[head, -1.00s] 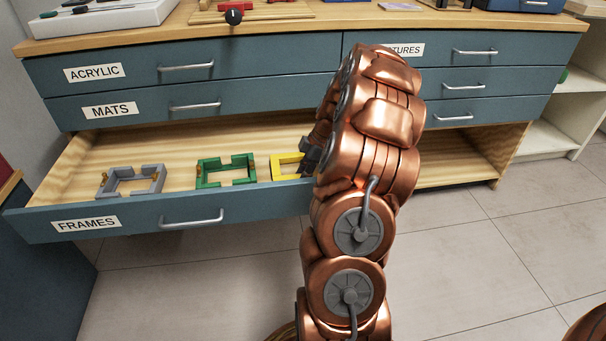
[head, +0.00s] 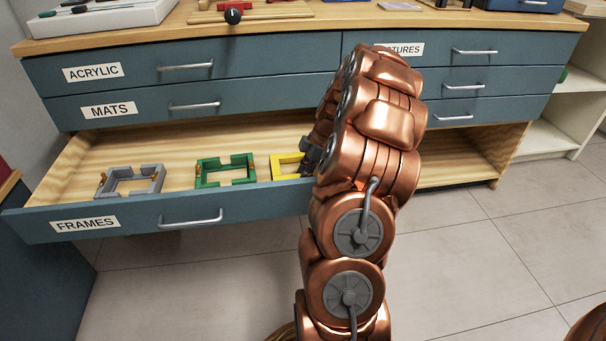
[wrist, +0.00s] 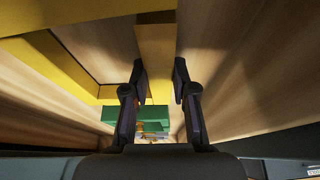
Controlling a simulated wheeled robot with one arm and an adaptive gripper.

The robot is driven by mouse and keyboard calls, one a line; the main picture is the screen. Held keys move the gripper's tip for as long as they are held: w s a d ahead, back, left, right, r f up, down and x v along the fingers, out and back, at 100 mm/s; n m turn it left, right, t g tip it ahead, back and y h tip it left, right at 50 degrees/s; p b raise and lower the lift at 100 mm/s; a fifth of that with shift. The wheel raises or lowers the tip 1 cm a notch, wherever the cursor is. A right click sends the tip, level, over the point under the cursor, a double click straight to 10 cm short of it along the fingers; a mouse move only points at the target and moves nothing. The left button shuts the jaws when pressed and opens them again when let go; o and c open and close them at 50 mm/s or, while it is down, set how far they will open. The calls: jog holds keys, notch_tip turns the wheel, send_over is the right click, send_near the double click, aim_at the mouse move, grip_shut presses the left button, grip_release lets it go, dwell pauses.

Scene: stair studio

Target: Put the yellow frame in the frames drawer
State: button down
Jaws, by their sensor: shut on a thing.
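The yellow frame (head: 276,168) is inside the open frames drawer (head: 130,215), to the right of the green frame. My arm hides its right part in the head view. I cannot tell whether it rests fully on the drawer floor. In the wrist view, a bar of the yellow frame (wrist: 156,55) runs between the two dark fingers of my gripper (wrist: 160,76), which is shut on it. In the head view only a dark bit of my gripper (head: 311,157) shows beside the yellow frame, behind the drawer front.
A green frame (head: 225,180) and a grey frame (head: 150,188) lie further left in the drawer. The shut mats drawer (head: 140,110) and acrylic drawer (head: 140,75) are above. The drawer floor behind the frames is clear.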

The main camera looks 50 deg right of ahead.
jog(key=shift+f, duration=0.1)
jog(key=c, duration=0.8)
grip_release()
jog(key=shift+c, duration=0.2)
jog(key=shift+r+p, duration=0.8)
jog(key=shift+r, duration=3.25)
